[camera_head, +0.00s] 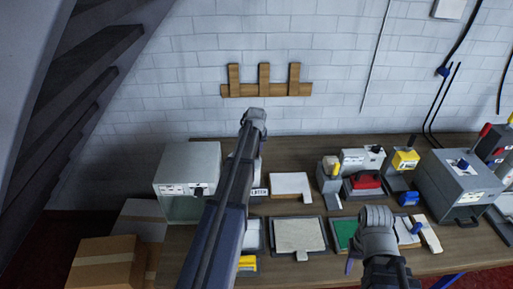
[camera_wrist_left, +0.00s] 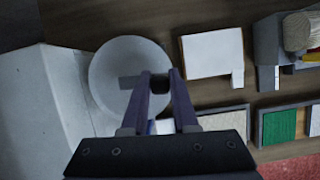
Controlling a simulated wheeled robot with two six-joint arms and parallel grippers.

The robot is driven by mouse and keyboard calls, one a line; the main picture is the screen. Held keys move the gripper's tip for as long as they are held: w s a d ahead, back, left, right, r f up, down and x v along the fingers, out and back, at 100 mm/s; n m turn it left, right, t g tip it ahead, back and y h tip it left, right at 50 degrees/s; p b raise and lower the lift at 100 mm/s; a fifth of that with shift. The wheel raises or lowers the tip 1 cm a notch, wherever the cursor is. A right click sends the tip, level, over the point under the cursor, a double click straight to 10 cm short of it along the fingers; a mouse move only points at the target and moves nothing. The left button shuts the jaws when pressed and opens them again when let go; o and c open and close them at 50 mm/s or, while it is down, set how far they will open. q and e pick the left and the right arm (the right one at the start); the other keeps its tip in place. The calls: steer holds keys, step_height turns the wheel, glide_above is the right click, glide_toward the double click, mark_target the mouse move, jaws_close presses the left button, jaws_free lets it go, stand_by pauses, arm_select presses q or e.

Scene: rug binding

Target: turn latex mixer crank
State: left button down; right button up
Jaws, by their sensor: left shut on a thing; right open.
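The latex mixer shows in the left wrist view as a round pale bowl (camera_wrist_left: 112,65) with a grey patch inside. In the head view my left arm hides most of it, and a small label reading LATEX (camera_head: 259,191) shows beside the arm.
A grey box-shaped machine (camera_head: 188,172) stands left of the mixer. A white pad (camera_head: 290,185) lies to its right, with a framed light panel (camera_head: 298,235) in front. More machines (camera_head: 458,182) stand at the right. Cardboard boxes (camera_head: 103,265) sit low at the left.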

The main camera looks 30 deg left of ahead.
arm_select(q)
steer(key=c, duration=0.7)
jaws_free()
steer(key=shift+r, duration=0.1)
steer(key=p+v, duration=0.7)
steer(key=shift+s+d+r, duration=0.15)
steer(key=shift+r, duration=0.1)
